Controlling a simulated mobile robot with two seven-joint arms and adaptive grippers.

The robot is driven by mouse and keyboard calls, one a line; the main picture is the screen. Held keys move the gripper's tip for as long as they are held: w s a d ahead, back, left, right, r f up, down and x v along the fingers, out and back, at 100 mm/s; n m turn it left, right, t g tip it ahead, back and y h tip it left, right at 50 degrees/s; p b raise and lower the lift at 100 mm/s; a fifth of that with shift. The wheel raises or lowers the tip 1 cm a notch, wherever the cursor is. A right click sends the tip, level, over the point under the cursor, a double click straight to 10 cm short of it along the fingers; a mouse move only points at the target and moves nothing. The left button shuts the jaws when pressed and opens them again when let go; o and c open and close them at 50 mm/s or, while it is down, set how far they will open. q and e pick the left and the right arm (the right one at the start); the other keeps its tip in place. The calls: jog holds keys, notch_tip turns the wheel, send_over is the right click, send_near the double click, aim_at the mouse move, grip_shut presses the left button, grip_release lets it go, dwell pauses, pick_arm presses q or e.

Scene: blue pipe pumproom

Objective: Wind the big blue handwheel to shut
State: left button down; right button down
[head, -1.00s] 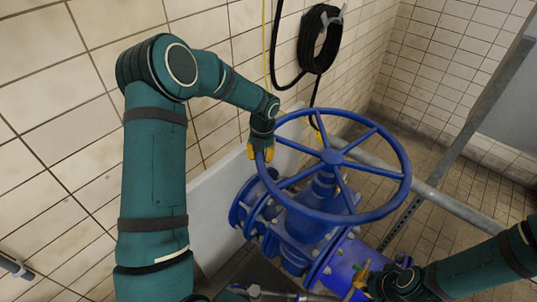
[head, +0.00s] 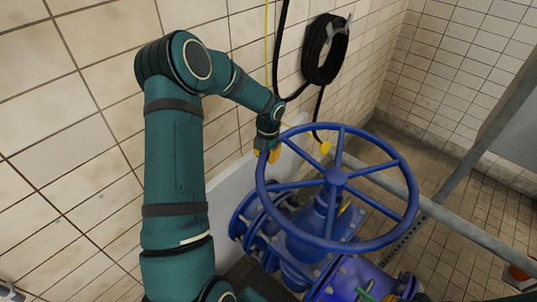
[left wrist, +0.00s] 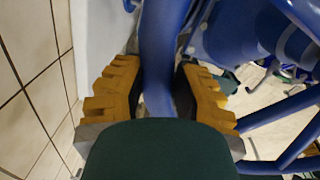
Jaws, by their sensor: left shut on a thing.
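The big blue handwheel (head: 337,178) sits on top of a blue valve body (head: 305,228) in the head view. Its rim and spokes show almost whole. My left gripper (head: 267,154) is at the rim's left upper edge, close to the tiled wall. In the left wrist view its yellow fingers (left wrist: 160,88) stand on either side of the blue rim (left wrist: 158,65), and it is shut on the rim. The fingers' exact contact is partly hidden by the dark green part in front. My right gripper is not in view.
A tiled wall (head: 90,110) runs close along the left. A coiled black hose (head: 325,50) hangs on it behind the wheel. A grey pipe (head: 465,228) passes behind the wheel to the right. Open tiled floor (head: 450,265) lies at the right.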

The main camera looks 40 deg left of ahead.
pick_arm(q)
jog(key=shift+w+a+f+m, duration=0.1)
jog(key=shift+w+a+m, duration=0.1)
jog(key=shift+w+m, duration=0.65)
jog(key=shift+w+d+f+m, duration=0.15)
jog(key=shift+w+m, duration=0.1)
jog(key=shift+w, duration=0.4)
jog(key=shift+w+d+f+m, duration=0.1)
jog(key=shift+w+f+m, duration=0.1)
jog(key=shift+w, duration=0.9)
jog(key=shift+w+a+r+m, duration=0.15)
jog(key=shift+w+m, duration=0.15)
jog(key=shift+w, duration=0.05)
jog(key=shift+w+a+r, duration=0.15)
jog(key=shift+w+r, duration=0.1)
jog(key=shift+w, duration=0.1)
jog(key=shift+w+a+r, duration=0.1)
jog(key=shift+r, duration=0.05)
jog(key=c, duration=0.8)
grip_release()
jog(key=shift+o, duration=0.6)
